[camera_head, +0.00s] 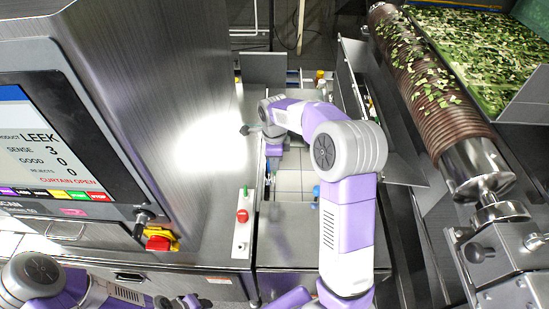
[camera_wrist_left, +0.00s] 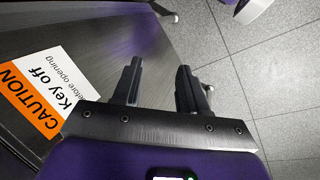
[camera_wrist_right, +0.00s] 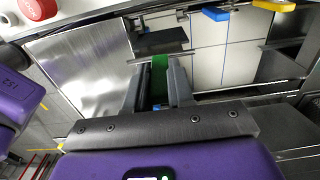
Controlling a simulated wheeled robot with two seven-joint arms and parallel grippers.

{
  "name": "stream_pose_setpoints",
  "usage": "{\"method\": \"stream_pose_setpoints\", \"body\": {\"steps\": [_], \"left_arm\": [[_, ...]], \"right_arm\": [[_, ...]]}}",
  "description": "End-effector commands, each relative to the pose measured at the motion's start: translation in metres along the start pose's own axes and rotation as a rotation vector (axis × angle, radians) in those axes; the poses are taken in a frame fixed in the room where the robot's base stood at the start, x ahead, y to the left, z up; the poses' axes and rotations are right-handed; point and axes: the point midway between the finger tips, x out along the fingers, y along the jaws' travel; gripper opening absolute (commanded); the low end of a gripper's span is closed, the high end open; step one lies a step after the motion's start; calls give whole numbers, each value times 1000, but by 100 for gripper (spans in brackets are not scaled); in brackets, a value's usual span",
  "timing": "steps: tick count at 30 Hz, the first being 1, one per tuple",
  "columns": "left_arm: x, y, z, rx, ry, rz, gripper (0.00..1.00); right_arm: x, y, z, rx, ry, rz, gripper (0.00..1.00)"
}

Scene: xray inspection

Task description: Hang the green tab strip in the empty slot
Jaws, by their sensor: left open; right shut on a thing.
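My right gripper (camera_wrist_right: 160,85) is shut on the green tab strip (camera_wrist_right: 158,68), whose green part shows between the fingers in the right wrist view. In the head view the right arm reaches over the gap beside the machine, and the strip cannot be made out there. A blue tab (camera_wrist_right: 215,14) and a yellow tab (camera_wrist_right: 275,5) show ahead, to the right of the held strip. I cannot tell which place is the empty slot. My left gripper (camera_wrist_left: 160,88) is open and empty near a caution label (camera_wrist_left: 40,90).
The inspection machine with its screen (camera_head: 55,145) stands at the left. A red button (camera_head: 242,215) sits on a white panel beside the gap. A ribbed roller (camera_head: 430,85) with green leaf pieces and a leaf-filled tray (camera_head: 530,105) stand at the right.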

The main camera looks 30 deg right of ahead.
Motion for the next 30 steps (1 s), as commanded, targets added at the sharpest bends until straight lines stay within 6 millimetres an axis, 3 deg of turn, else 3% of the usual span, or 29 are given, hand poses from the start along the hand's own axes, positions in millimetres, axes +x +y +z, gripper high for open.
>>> {"method": "stream_pose_setpoints", "body": {"steps": [30], "left_arm": [[62, -23, -3, 0, 0, 0, 43]], "right_arm": [[101, 0, 0, 0, 1, 0, 0]]}}
